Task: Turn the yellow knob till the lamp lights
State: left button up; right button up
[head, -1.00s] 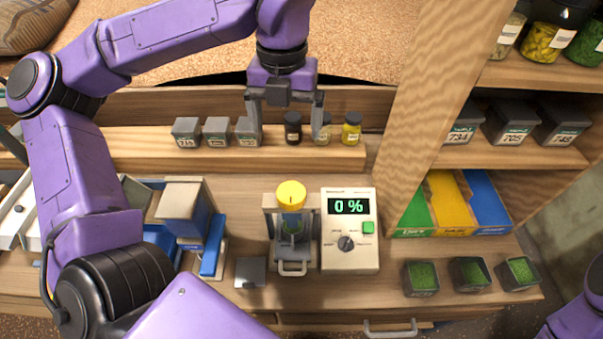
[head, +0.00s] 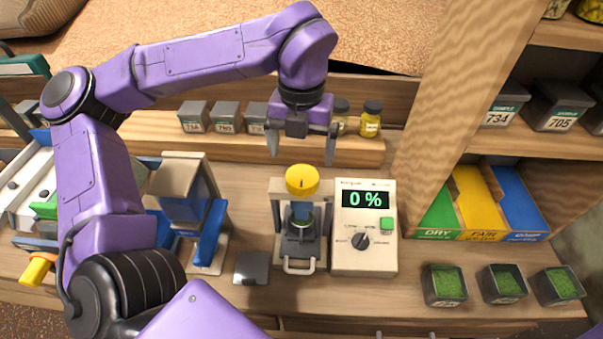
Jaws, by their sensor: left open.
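My right gripper is out of view.
A blue and grey device (head: 190,205) stands left of the press, and a grey plate (head: 251,267) lies in front. An orange-yellow knob (head: 38,270) shows at far left. Jars (head: 370,120) stand on the back ledge. Green-filled cups (head: 444,285) stand at the right.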

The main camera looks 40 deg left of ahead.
aim_at(302, 176)
pick_arm(q)
notch_tip(302, 176, down, 6)
jog(key=shift+w+f+p, duration=0.15)
jog(key=shift+f+p, duration=0.1)
jog(key=shift+p, duration=0.15)
jog(key=shift+f, duration=0.3)
jog(key=c, duration=1)
jog(key=shift+c, duration=0.2)
